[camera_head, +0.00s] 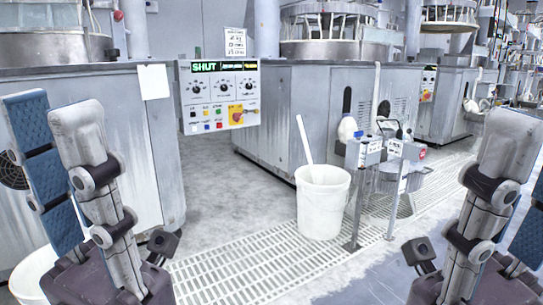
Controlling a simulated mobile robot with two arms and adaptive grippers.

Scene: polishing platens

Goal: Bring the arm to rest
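My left gripper (52,112) stands at the left edge with its fingers pointing up. One finger shows its grey back with dark joints, the other its blue ribbed pad; they stand apart, with nothing seen between them. My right gripper (529,165) stands at the right edge, also pointing up. Its grey finger is in full view, and part of a blue pad shows beyond it, cut off by the frame. I see nothing held in it. Both grippers are in the foreground, well apart from each other, and appear clear of the machines.
A white bucket (322,205) with a white stick in it stands on the floor grating (240,268). Beside it is a small metal stand (354,205). A control panel (219,95) marked SHUT hangs between grey machine cabinets (300,112). A white container (32,272) is lower left.

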